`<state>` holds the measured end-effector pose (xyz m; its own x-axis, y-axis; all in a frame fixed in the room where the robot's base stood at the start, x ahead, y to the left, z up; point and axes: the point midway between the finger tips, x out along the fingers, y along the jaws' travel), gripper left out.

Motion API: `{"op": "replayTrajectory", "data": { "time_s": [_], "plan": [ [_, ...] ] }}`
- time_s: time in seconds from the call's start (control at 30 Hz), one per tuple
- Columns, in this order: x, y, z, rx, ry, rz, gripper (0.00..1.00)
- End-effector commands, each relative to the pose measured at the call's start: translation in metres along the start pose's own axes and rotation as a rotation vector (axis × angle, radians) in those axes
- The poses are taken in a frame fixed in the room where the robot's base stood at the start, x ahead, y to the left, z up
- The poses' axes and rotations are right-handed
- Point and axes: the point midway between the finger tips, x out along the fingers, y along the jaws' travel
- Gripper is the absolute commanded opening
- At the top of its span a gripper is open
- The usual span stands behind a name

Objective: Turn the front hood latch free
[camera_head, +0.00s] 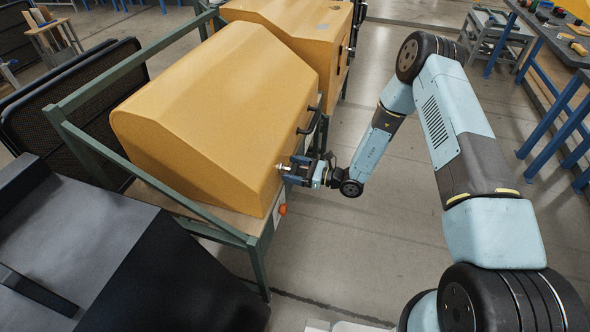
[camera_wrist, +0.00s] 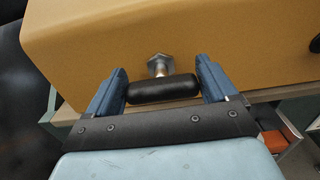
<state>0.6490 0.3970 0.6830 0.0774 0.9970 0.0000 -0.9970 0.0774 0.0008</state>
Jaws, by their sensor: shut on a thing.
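The front hood (camera_head: 215,115) is a large orange-yellow box-like cover on a green frame. Its latch sits low on the right face and shows in the wrist view as a metal hex stud with a black T-shaped handle (camera_wrist: 164,89). The handle lies about level across the picture. My gripper (camera_head: 295,170) is at the hood's lower right corner. In the wrist view its two blue fingers (camera_wrist: 165,85) are shut on the ends of the black handle. In the head view the gripper hides most of the latch.
A black grab handle (camera_head: 311,120) is on the hood's right face, above my gripper. A second orange hood (camera_head: 300,30) stands behind. The floor to the right is clear up to a blue-legged workbench (camera_head: 560,60).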

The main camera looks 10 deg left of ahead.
Motion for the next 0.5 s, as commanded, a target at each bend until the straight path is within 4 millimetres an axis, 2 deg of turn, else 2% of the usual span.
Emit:
{"op": "replayTrajectory", "data": {
  "time_s": [0.13,0.5],
  "plan": [
    [-0.0055,-0.0017,0.0002,-0.001,0.000,-0.003,0.55],
    [-0.0007,-0.0022,0.0001,0.077,-0.001,-0.003,0.55]
  ]
}}
